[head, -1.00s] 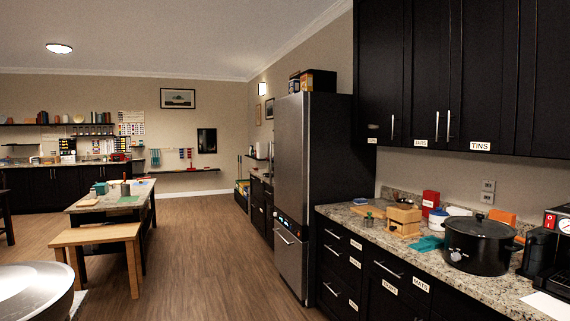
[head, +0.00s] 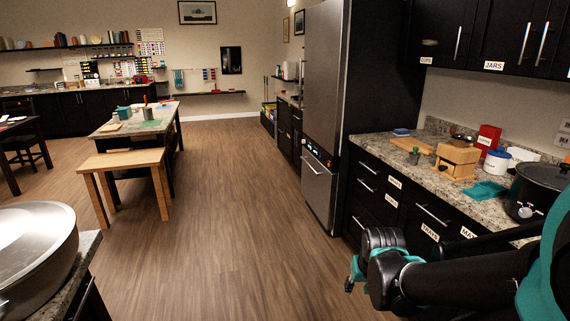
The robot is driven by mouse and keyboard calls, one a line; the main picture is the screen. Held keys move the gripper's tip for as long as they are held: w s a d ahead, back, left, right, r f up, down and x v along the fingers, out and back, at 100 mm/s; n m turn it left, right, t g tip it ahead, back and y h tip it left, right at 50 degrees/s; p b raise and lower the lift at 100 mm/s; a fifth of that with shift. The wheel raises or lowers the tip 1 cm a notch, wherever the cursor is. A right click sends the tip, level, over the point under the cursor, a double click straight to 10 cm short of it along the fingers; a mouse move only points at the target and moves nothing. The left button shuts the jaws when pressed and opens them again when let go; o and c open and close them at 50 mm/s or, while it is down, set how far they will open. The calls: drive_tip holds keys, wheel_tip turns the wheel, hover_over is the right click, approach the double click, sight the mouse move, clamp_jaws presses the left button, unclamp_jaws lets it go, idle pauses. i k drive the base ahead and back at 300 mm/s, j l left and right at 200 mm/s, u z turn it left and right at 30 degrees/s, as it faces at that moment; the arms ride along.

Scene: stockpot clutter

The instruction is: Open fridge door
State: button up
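The fridge (head: 322,75) is a tall stainless steel unit with a black side, standing past the right-hand counter in the head view. Its tall upper door looks shut. Below it is a small lit control panel (head: 319,154) and a lower steel front with a bar handle (head: 312,165), also shut. My arm reaches in from the lower right. My gripper (head: 352,276) is at its left end, black and teal, above the floor in front of the drawers and well short of the fridge. Its fingers are too hidden to tell open from shut, and I see nothing held.
Dark drawers and a granite counter (head: 405,162) run along the right, with a wooden box (head: 456,161), red box (head: 488,138) and black pot (head: 537,190). A bench (head: 124,160) and table stand left. A metal bowl (head: 35,250) is near left. The wooden floor (head: 235,200) between is clear.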

sight(327, 27)
drive_tip(key=i+u, duration=0.25)
drive_tip(key=i, duration=1.65)
